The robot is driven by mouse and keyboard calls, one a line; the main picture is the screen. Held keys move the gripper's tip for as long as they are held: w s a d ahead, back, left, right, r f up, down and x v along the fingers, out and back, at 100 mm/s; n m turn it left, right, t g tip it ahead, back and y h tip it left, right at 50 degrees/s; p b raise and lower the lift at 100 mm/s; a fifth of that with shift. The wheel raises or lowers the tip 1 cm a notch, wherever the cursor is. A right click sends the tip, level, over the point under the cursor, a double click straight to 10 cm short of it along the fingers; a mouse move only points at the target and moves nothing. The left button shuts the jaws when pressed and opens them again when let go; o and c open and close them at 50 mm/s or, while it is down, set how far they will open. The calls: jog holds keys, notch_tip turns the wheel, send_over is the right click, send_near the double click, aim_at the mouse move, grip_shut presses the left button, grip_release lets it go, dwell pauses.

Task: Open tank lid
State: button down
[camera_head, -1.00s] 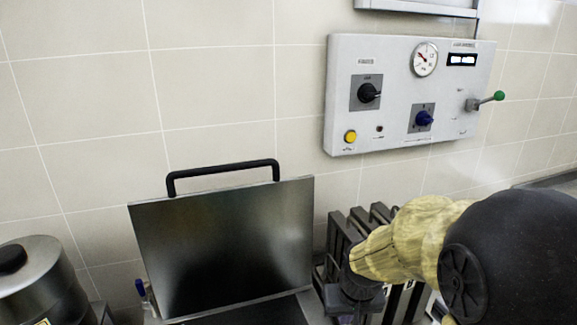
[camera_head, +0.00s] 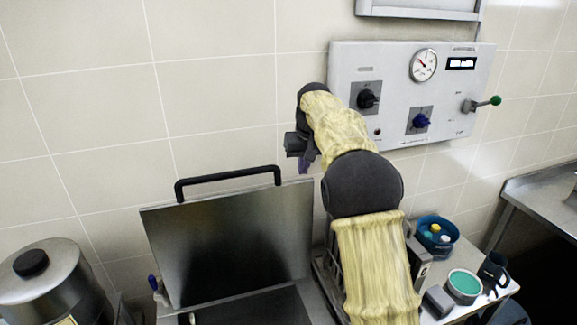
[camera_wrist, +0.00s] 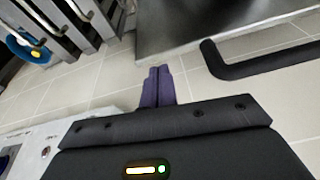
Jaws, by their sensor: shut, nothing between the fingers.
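The tank lid (camera_head: 235,245) is a dark steel panel standing raised and nearly upright, with a black bar handle (camera_head: 228,181) along its top edge. In the wrist view the lid (camera_wrist: 190,22) shows at the top and its handle (camera_wrist: 255,66) to the right. My gripper (camera_head: 303,166) is above and to the right of the lid, near the wall, apart from the handle. In the wrist view its purple fingers (camera_wrist: 158,86) are together and empty.
A control panel (camera_head: 455,95) with a gauge and knobs is on the tiled wall, close behind my arm. A steel pot (camera_head: 45,285) stands at the lower left. A blue bowl (camera_head: 436,236), a teal-filled cup (camera_head: 464,285) and a black mug (camera_head: 492,268) sit at the right.

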jog(key=w+a+r+n+p, duration=0.1)
jog(key=w+a+r+p, duration=0.1)
jog(key=a+r, duration=0.2)
jog(key=shift+w+r, duration=0.4)
jog(key=shift+r, duration=0.5)
jog(key=shift+a, duration=0.1)
jog(key=d+x, duration=0.1)
jog(key=x, duration=0.9)
jog(key=s, duration=0.4)
jog(key=shift+r, duration=0.15)
